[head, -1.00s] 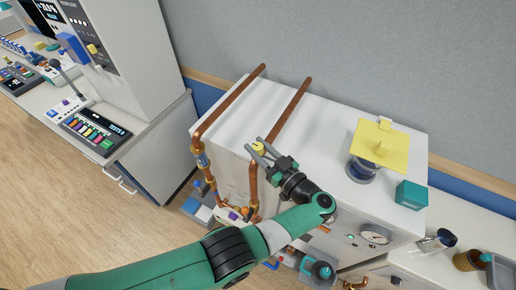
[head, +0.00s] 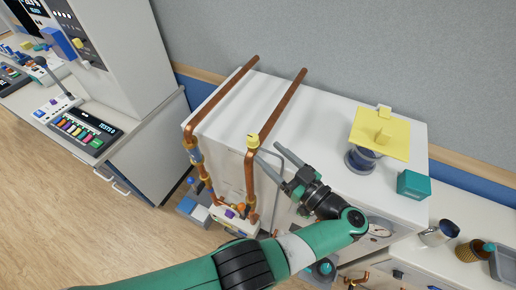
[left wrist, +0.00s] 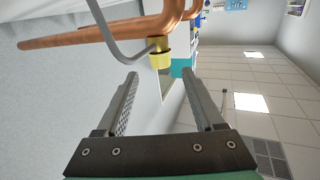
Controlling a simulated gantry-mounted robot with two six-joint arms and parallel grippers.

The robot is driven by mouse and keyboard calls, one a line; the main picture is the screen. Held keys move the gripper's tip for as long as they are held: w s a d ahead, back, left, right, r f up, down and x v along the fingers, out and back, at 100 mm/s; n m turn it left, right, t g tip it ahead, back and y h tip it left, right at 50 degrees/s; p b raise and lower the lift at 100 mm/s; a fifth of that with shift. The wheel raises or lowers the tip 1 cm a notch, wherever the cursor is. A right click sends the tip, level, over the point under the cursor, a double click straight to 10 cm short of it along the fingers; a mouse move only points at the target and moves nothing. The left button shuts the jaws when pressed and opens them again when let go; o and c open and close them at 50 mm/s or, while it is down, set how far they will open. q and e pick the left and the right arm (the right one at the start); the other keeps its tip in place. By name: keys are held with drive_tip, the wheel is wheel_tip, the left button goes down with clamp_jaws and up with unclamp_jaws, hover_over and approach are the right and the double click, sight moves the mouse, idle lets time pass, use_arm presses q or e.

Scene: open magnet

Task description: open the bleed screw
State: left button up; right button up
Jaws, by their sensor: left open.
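The yellow bleed screw (head: 252,141) sits at the bend of the right-hand copper pipe, at the front edge of the white cabinet. In the left wrist view it is a yellow fitting (left wrist: 160,58) just beyond the fingertips, with a thin grey curved rod reaching it. My left gripper (head: 268,151) is open and empty, just right of the screw in the head view. In the left wrist view the spread fingers (left wrist: 160,74) have the fitting ahead of the gap between them, apart from it as far as I can tell. My right gripper is not in view.
Two copper pipes (head: 280,108) run over the white cabinet top (head: 318,118). A yellow plate (head: 395,138) on a round stand and a teal box (head: 413,184) stand on its right. A console (head: 85,131) is at the left.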

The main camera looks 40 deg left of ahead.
use_arm(q)
drive_tip(key=d+b, duration=0.1)
drive_tip(key=d, duration=0.1)
drive_tip(key=d+b, duration=0.1)
drive_tip(key=d, duration=0.1)
drive_tip(key=shift+s, duration=0.2)
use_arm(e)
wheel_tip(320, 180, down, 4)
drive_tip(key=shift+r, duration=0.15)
